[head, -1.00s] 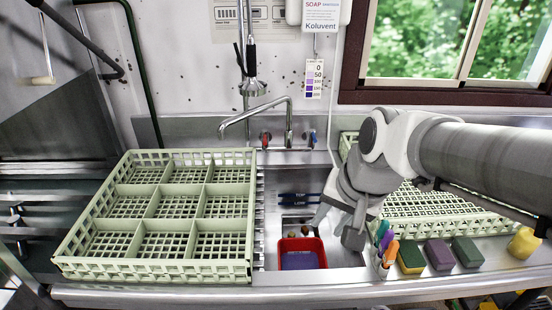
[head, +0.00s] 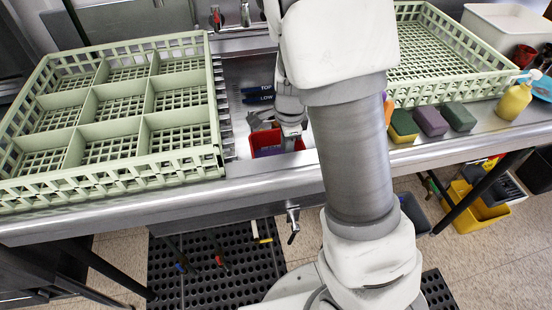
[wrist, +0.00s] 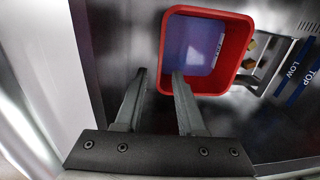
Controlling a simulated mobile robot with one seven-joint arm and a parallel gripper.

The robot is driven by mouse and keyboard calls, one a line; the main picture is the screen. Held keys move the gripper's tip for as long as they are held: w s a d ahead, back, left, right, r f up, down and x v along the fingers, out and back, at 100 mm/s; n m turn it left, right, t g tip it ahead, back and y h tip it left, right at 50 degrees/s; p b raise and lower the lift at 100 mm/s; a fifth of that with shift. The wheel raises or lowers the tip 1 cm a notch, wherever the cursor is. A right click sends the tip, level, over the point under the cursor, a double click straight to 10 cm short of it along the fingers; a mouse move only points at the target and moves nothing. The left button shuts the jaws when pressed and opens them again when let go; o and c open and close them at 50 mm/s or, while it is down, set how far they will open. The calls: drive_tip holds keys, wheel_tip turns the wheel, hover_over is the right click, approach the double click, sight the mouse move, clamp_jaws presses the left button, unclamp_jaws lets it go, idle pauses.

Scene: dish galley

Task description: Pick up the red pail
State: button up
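The red pail (head: 266,151) stands in the steel sink, partly hidden behind my arm and gripper in the head view. In the wrist view the red pail (wrist: 245,42) is seen from above, with a purple-blue inside and a small white label. In the head view my gripper (head: 277,122) is at the pail.
A pale green compartment rack (head: 105,169) stands left of the sink, and another green rack (head: 440,50) stands right. Sponges (head: 430,121) and a yellow soap bottle (head: 513,102) line the right counter. The sink wall (wrist: 92,60) is close left of the pail.

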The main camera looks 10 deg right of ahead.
drive_tip(key=f+b, duration=0.2)
drive_tip(key=f, duration=0.3)
drive_tip(key=w+f+b, duration=0.1)
drive_tip(key=f+b, duration=0.1)
drive_tip(key=f, duration=0.4)
drive_tip(key=w+f+b, duration=0.1)
drive_tip(key=f+b, duration=0.2)
drive_tip(key=f, duration=0.3)
drive_tip(key=shift+a+f, duration=0.1)
drive_tip(key=shift+f, duration=0.1)
clamp_jaws()
drive_tip(key=shift+r, duration=0.1)
idle(0.6)
drive_tip(key=shift+w, duration=0.1)
